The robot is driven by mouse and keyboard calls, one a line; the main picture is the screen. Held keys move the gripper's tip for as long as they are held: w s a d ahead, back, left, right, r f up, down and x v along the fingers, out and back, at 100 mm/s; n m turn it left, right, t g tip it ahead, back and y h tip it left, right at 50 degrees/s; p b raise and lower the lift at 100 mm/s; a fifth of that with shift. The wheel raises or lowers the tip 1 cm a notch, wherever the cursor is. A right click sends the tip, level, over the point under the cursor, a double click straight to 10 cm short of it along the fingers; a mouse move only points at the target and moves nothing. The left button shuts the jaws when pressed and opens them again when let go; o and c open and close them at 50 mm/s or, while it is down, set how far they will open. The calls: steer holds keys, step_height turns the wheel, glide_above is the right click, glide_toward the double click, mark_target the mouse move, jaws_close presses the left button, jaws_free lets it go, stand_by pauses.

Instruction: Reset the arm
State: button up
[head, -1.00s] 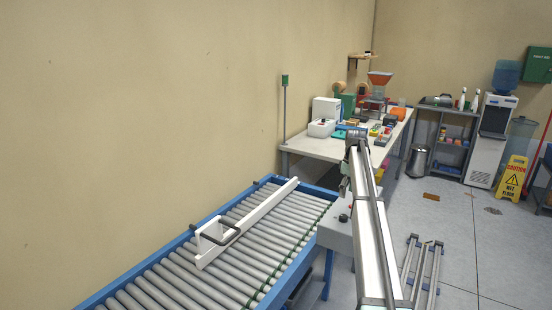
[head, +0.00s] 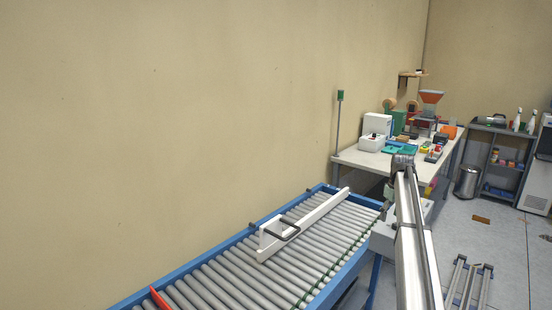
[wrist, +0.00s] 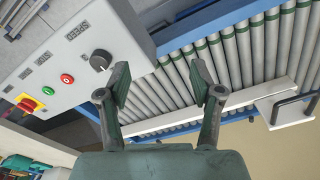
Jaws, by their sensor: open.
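My gripper (wrist: 160,86) is open and empty in the wrist view, its two dark fingers spread apart. Behind the fingers are the roller conveyor's blue side rail and a grey control box (wrist: 75,60) with a black knob, a red and a green button, and a red stop button on yellow. In the head view my arm reaches away from the lower right, over the floor beside the conveyor. The gripper itself is mostly hidden there behind the arm.
A cluttered workbench (head: 350,163) stands beyond. A grey shelf (head: 487,165) and bin (head: 466,183) stand farther right. Open floor (head: 495,230) lies to the right.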

steer(key=s+a+f+m+g, duration=0.15)
steer(key=s+a+f, duration=0.35)
steer(key=s+f, duration=0.65)
steer(key=s+a+f+m, duration=0.2)
steer(key=s+a+f, duration=0.5)
steer(key=f, duration=0.7)
steer(key=s+a+f+m, duration=0.2)
steer(key=s+a+f, duration=0.2)
steer(key=s+f, duration=0.8)
steer(key=s+a+f+g, duration=0.2)
steer(key=s+a+f, duration=0.2)
steer(key=s, duration=1)
steer(key=s+a+f+g, duration=0.2)
steer(key=s+f, duration=0.3)
steer(key=s, duration=0.9)
steer(key=s+a+f+g, duration=0.2)
steer(key=s+a+f, duration=0.3)
steer(key=s, duration=0.9)
steer(key=shift+a+f+n, duration=0.25)
steer(key=shift+a+n, duration=0.05)
steer(key=shift+n, duration=0.15)
